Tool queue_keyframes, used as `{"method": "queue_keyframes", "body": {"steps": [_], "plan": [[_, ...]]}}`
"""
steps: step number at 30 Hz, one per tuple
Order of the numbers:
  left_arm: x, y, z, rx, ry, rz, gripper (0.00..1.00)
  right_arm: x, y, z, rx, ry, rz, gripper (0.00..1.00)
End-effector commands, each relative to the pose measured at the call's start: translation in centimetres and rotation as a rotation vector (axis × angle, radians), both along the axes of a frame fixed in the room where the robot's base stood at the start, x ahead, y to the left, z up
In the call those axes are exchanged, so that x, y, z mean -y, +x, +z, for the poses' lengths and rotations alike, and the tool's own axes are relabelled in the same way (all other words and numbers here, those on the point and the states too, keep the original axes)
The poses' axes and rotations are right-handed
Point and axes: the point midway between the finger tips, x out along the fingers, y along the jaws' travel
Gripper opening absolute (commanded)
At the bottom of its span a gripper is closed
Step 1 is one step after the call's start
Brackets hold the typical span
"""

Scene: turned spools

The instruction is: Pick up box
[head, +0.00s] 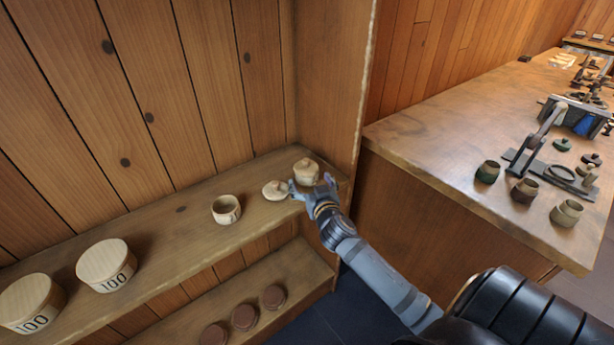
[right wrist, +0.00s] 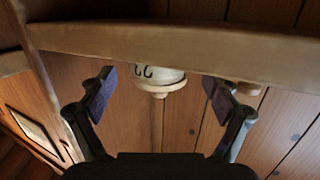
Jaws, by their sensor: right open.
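A small pale round lidded box (head: 306,171) with a knob stands at the right end of the upper shelf. In the right wrist view the box (right wrist: 160,78) looks upside down, with dark marks on its side, and sits between the fingers with room on both sides. My right gripper (head: 314,190) is open and empty in front of the box; I cannot tell whether it touches it. A small pale lid-like piece (head: 275,190) lies just left of the box, close to the gripper. My left gripper is not in view.
The wooden shelf (head: 180,212) also holds a small cup (head: 226,209) and two larger round boxes marked 100 (head: 106,266). A wooden side panel (head: 335,90) closes its right end. Dark round pieces (head: 244,318) sit on the lower shelf. A workbench (head: 430,135) with pots stands right.

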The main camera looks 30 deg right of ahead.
Motion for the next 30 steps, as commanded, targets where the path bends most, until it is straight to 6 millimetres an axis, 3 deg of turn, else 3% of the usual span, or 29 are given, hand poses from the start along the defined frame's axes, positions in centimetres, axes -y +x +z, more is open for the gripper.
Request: {"method": "queue_keyframes", "body": {"steps": [9,17,30], "plan": [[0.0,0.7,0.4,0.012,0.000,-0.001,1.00,1.8,4.3,-0.8,0.000,0.001,-0.001,0.89],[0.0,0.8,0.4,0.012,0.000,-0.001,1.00,1.8,4.6,-0.9,-0.001,-0.001,0.000,0.88],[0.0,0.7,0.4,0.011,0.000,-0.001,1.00,1.8,4.5,-0.9,0.000,0.000,0.000,0.28]]}}
